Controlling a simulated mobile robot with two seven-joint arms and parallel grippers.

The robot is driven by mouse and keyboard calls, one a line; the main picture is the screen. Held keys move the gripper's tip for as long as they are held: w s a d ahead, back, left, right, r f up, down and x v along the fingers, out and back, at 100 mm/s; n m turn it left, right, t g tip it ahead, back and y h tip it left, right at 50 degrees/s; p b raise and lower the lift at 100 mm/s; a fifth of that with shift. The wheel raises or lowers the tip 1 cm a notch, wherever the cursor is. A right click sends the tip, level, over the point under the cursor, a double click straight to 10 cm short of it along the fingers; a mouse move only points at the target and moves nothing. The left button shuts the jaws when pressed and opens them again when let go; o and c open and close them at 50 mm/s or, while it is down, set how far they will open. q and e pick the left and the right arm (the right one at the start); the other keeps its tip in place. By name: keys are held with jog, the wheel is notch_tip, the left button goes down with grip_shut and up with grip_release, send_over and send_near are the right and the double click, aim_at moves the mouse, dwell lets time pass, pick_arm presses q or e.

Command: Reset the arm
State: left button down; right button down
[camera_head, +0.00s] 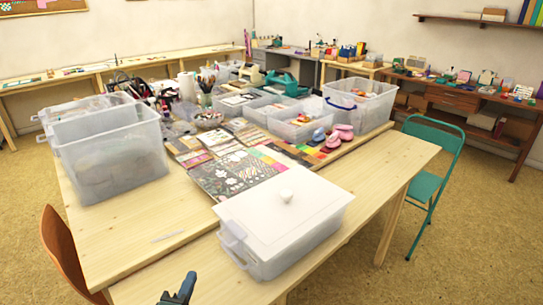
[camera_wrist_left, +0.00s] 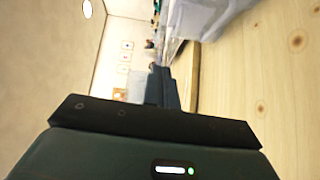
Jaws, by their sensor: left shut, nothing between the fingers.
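My left gripper (camera_head: 178,289) shows at the bottom edge of the head view, low and left of the lidded box. Its fingers are shut with nothing between them. In the left wrist view the closed fingers (camera_wrist_left: 162,86) point away from the camera, beside the pale wooden table (camera_wrist_left: 265,90). The clear plastic box (camera_head: 290,254) stands near the table's front with a white lid (camera_head: 250,211) lying on it. The gripper is apart from the box. My right gripper is not in view.
A large clear bin (camera_head: 112,155) stands at the left of the table. Stamp sheets (camera_head: 232,178), pink and blue stamps (camera_head: 340,135) and several open bins (camera_head: 300,122) fill the back. A green chair (camera_head: 428,185) stands at right. The table's front left is mostly clear.

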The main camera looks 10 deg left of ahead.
pick_arm(q)
jog(key=s+d+f+m+g+h, duration=0.1)
jog(key=s+d+f+m+g, duration=0.2)
jog(key=s+m, duration=0.4)
jog(key=s+d+f+m+g+h, duration=0.2)
jog(key=s+d+f+m+g, duration=0.2)
jog(key=m, duration=0.9)
jog(key=s+d+f, duration=0.1)
jog(key=s+f, duration=0.2)
jog(key=shift+s, duration=0.2)
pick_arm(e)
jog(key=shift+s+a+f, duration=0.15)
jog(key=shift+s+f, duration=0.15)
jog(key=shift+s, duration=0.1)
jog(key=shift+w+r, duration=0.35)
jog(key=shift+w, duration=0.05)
